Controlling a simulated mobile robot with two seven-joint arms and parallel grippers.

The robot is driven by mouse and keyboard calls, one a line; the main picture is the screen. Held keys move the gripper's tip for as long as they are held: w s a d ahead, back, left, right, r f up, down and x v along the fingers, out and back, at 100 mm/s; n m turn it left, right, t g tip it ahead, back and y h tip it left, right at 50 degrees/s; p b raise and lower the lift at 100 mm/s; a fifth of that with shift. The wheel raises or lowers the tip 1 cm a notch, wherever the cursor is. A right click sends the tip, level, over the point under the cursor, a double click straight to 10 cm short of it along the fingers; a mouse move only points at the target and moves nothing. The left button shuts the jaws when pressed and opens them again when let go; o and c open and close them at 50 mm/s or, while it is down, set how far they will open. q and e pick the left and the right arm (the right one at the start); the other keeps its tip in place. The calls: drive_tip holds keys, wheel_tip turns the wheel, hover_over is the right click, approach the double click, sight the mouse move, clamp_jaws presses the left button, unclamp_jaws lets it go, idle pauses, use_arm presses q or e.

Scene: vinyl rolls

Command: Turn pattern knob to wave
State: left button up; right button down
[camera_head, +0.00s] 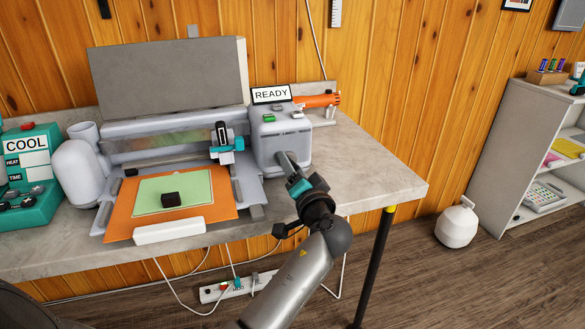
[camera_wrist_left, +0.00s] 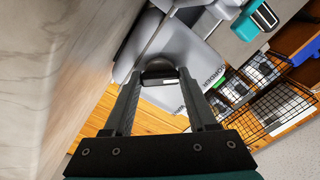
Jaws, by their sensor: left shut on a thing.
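The grey cutting machine's control box (camera_head: 283,135) stands at the right end of the machine, with a sign reading READY (camera_head: 271,94) on top. My left gripper (camera_head: 288,163) reaches up to the lower front of this box. In the left wrist view, my left gripper's fingers (camera_wrist_left: 158,78) are shut on a dark round knob (camera_wrist_left: 158,66), one finger on each side. The gripper hides the knob in the head view. Its pattern markings cannot be read. My right gripper is not in view.
An orange mat (camera_head: 220,206) with a green sheet (camera_head: 186,190) and a small dark block (camera_head: 171,199) lies on the machine bed. A teal heat unit (camera_head: 30,165) reading COOL stands at left. The grey table (camera_head: 375,180) is clear right of the box.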

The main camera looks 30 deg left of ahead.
use_arm(q)
drive_tip(key=o, duration=1.4)
drive_tip(key=shift+c, duration=0.2)
drive_tip(key=shift+d, duration=0.1)
drive_tip(key=shift+s+d, duration=0.25)
drive_tip(key=p+v, duration=0.2)
drive_tip(key=v, duration=1.2)
drive_tip(key=shift+s, duration=0.2)
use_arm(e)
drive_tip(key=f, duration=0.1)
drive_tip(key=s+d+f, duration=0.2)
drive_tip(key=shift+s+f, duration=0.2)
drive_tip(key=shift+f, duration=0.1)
use_arm(q)
drive_tip(key=shift+d, duration=0.1)
